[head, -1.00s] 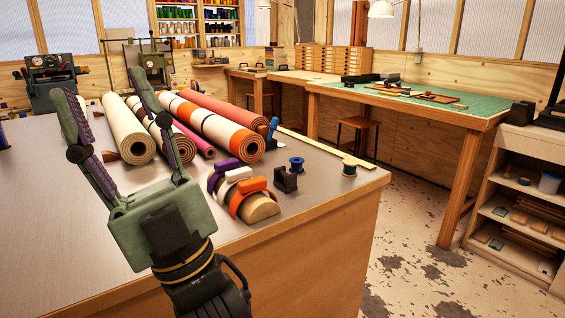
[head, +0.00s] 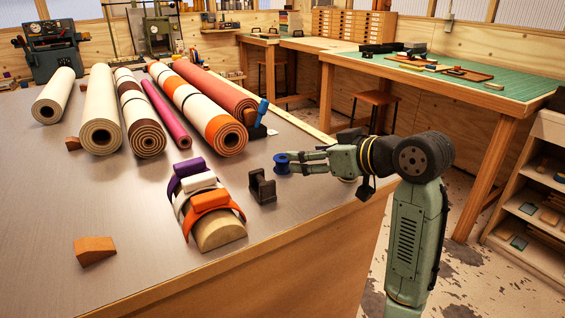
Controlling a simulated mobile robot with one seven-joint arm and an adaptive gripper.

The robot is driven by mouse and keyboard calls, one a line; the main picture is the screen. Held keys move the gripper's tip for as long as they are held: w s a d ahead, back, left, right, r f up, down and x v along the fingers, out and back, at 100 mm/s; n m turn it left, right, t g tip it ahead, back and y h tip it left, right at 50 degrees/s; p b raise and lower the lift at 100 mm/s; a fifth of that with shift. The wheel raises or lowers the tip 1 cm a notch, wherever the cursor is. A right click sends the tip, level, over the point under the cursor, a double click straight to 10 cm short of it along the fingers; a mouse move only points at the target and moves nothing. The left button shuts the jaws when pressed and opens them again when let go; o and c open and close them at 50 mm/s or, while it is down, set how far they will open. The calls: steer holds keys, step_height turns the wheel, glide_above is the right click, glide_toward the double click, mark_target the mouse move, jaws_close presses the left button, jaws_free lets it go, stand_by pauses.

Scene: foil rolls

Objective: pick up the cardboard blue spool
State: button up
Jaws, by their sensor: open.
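The blue spool (head: 281,164) stands on the grey tabletop near its right side. My gripper (head: 291,162) reaches in from the right, low over the table, with its fingers pointing left. The fingers are apart, and their tips are at the spool's right side, partly overlapping it in the picture. I cannot tell whether they touch it or reach around it.
A black block-like holder (head: 262,186) stands just left and in front of the spool. Orange, white and purple clamps (head: 211,200) sit on a wooden half-round. Several rolls (head: 187,100) lie behind. A wooden wedge (head: 95,250) is at the front left. The table's right edge is close.

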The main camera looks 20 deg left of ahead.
mark_target(280, 158)
steer(key=x, duration=0.3)
steer(key=shift+a, duration=0.3)
steer(key=shift+d+f+p+x, duration=0.15)
steer(key=shift+p+x, duration=0.45)
steer(key=shift+x, duration=0.8)
steer(key=shift+d+f+p+x, duration=0.1)
steer(key=shift+f+p+x, duration=0.15)
steer(key=shift+p+x, duration=0.75)
steer(key=shift+w+a+f+b, duration=0.15)
steer(key=shift+w+a+b, duration=0.1)
steer(key=shift+a+b, duration=0.15)
steer(key=shift+c, duration=0.3)
steer(key=c, duration=1.1)
